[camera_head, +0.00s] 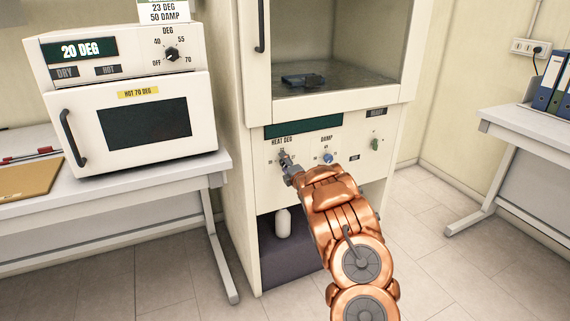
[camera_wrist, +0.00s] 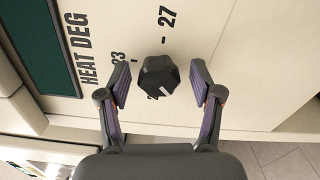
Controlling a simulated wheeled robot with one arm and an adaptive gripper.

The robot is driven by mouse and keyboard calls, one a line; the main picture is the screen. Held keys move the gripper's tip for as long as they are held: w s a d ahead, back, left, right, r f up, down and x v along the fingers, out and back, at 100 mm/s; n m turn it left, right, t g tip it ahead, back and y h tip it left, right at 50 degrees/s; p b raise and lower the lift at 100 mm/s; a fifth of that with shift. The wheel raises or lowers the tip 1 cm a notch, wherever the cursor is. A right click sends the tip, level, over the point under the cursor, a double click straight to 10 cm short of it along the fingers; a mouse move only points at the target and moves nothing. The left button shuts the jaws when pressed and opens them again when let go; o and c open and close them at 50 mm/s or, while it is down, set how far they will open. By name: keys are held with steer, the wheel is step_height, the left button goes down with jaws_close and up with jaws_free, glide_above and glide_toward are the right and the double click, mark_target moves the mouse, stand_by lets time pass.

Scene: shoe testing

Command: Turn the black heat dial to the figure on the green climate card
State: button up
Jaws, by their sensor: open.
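The black heat dial (camera_wrist: 158,74) is on the cream panel below "HEAT DEG", with 23 and 27 readable around it and another figure partly hidden. A white mark on its face lies toward the lower right in the wrist view. My gripper (camera_wrist: 160,82) is open, one finger on each side of the dial, with visible gaps. In the head view my gripper (camera_head: 285,160) is at the heat dial and hides most of it. The climate card (camera_head: 163,12), cut off by the top edge, reads 23 DEG and 50 DAMP.
A blue damp dial (camera_head: 327,158) and a green switch (camera_head: 375,144) are to the right on the same panel. A dark display strip (camera_head: 303,126) is above. The white oven (camera_head: 134,121) stands on the left bench, with its own black dial (camera_head: 172,54).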

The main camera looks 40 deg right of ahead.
steer(key=shift+w, duration=0.1)
steer(key=c, duration=1.1)
steer(key=shift+c, duration=0.2)
steer(key=shift+m, duration=0.3)
steer(key=m+b, duration=0.1)
steer(key=m, duration=0.7)
steer(key=shift+r, duration=0.1)
steer(key=m+p, duration=0.2)
steer(key=m, duration=0.3)
steer(key=shift+r, duration=0.1)
steer(key=shift+m+p, duration=0.8)
steer(key=shift+m, duration=1.2)
